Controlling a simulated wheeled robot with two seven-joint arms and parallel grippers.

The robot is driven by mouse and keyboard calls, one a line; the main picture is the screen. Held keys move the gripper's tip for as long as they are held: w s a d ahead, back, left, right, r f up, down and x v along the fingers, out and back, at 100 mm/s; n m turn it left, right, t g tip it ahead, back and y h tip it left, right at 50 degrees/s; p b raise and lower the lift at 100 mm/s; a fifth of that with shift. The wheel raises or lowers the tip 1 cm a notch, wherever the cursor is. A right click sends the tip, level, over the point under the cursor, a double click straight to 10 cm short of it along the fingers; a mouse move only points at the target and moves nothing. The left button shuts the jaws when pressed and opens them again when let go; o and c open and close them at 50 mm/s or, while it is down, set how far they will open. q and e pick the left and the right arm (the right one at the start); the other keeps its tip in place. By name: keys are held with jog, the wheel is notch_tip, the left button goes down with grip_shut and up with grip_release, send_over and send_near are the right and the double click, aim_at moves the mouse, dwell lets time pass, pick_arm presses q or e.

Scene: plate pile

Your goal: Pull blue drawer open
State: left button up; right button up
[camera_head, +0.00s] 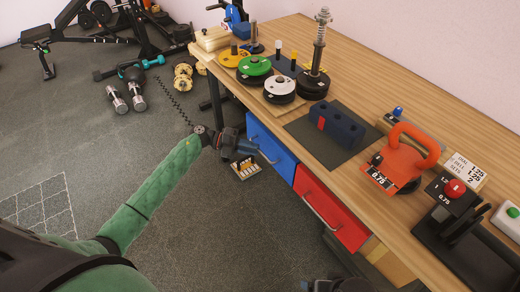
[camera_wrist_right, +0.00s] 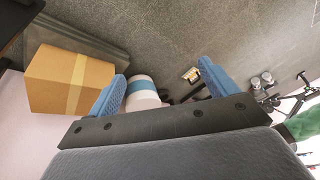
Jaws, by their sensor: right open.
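The blue drawer (camera_head: 280,158) is under the front edge of the wooden table, left of the red drawer. Its front looks about in line with the red one, and its metal handle (camera_head: 268,158) shows on the front. My left gripper (camera_head: 249,149) is at the left part of the blue front, close to the handle. I cannot tell whether its fingers touch the handle or are shut. My right gripper (camera_wrist_right: 160,84) is open in the right wrist view, its two blue fingers wide apart, with nothing held.
The red drawer (camera_head: 331,209) has its own handle. Weight plates, a dark blue block (camera_head: 336,126) and an orange kettlebell (camera_head: 401,160) stand on the table (camera_head: 378,85). A cardboard box (camera_wrist_right: 58,82) and a white roll (camera_wrist_right: 141,84) show in the right wrist view. Floor before the drawers is mostly clear.

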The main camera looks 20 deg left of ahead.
aim_at(259, 150)
pick_arm(q)
jog(key=shift+w+d+f, duration=0.1)
jog(key=shift+d+f, duration=0.05)
jog(key=shift+d, duration=0.7)
jog(key=shift+w+d+f, duration=0.1)
jog(key=shift+d, duration=0.7)
pick_arm(e)
jog(key=shift+s+d+r, duration=0.2)
jog(key=shift+d+r, duration=0.4)
pick_arm(q)
grip_shut()
jog(key=s+a+p, duration=0.1)
jog(key=s+a, duration=1.4)
jog(key=s, duration=0.4)
jog(key=shift+p, duration=0.35)
pick_arm(e)
jog(key=shift+s+d+r+g+h, duration=0.2)
jog(key=shift+d+r+h, duration=0.05)
jog(key=shift+d+r, duration=0.2)
jog(key=shift+s+d+r+g+h, duration=0.2)
jog(key=shift+d+r+h, duration=0.05)
jog(key=shift+d+r, duration=0.2)
pick_arm(q)
jog(key=shift+s, duration=0.1)
pick_arm(e)
jog(key=shift+w+a, duration=0.1)
